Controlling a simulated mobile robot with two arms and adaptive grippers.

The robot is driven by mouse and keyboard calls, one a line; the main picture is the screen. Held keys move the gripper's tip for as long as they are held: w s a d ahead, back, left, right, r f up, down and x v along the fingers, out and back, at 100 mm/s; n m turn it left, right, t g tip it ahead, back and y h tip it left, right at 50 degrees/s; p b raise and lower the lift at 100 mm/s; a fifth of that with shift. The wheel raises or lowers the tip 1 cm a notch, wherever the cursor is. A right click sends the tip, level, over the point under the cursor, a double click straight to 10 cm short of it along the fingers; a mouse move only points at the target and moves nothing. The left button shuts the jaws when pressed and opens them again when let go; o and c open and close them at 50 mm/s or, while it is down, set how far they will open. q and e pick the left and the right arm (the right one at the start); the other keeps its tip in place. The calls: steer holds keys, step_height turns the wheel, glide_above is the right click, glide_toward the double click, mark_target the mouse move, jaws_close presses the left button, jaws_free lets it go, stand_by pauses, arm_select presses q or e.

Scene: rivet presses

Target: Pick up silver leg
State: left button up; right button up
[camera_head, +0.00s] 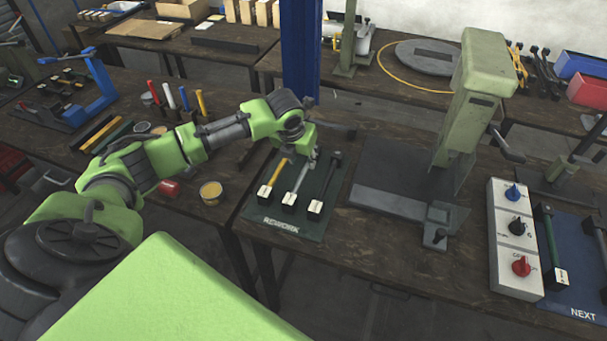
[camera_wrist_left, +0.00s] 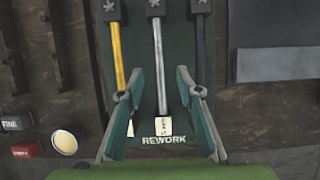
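The silver leg (camera_head: 298,184) lies in the middle of the dark green REWORK mat (camera_head: 330,212), between a yellow leg (camera_head: 275,175) and a black leg (camera_head: 327,180). Its labelled white end block faces the REWORK lettering. In the left wrist view the silver leg (camera_wrist_left: 159,60) runs up the mat between my fingers. My left gripper (camera_head: 313,160) is over the far part of the mat and hides the silver leg's far end in the head view. In the left wrist view, the left gripper (camera_wrist_left: 157,85) is open with its fingers wide apart and empty. My right gripper is not in view.
A green rivet press (camera_head: 466,115) stands right of the mat. A control box (camera_head: 515,238) with knobs and a blue NEXT mat (camera_head: 580,295) are farther right.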

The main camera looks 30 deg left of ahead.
mark_target(304, 170)
arm_select(q)
steer(key=shift+x, duration=0.85)
steer(key=shift+w+f+p, duration=0.15)
steer(key=shift+f+p, duration=0.2)
steer(key=shift+f, duration=0.25)
steer(key=shift+p+x, duration=0.4)
steer(key=shift+x, duration=1.7)
steer(key=shift+a, duration=0.1)
jaws_close()
